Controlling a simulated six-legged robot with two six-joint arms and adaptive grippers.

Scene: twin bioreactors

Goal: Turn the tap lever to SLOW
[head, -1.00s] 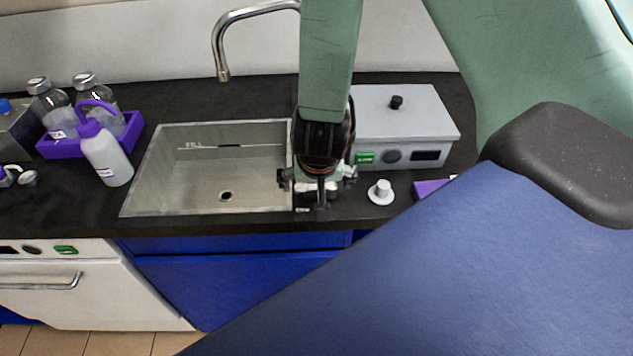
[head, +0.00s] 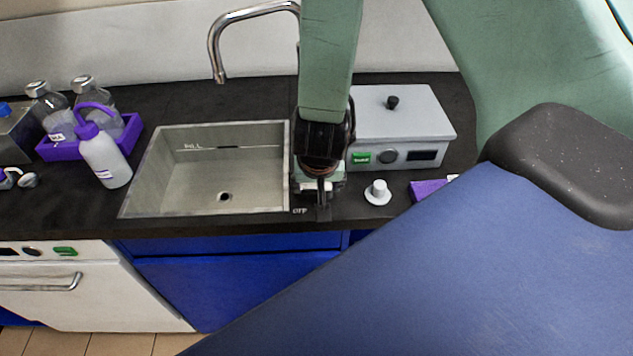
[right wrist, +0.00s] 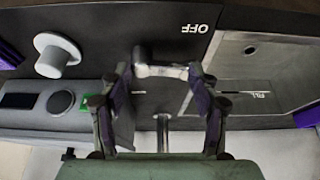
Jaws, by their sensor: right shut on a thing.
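The tap's curved metal spout (head: 217,45) rises behind the sink in the head view; its base is hidden by my right arm. My right gripper (head: 318,192) is low over the counter at the sink's right edge. In the right wrist view its fingertips (right wrist: 165,71) are shut on a short pale grey bar, which looks like the tap lever (right wrist: 160,71). The OFF label (right wrist: 195,28) is on the counter close by, and also shows just in front of the gripper in the head view (head: 300,211). I see no SLOW label. My left gripper is not in view.
The sink (head: 215,180) is empty. Right of the gripper are a grey box (head: 405,120) with a knob and a white round knob-like piece (head: 378,192). A purple rack (head: 60,150) with bottles and a white wash bottle (head: 105,160) stand left.

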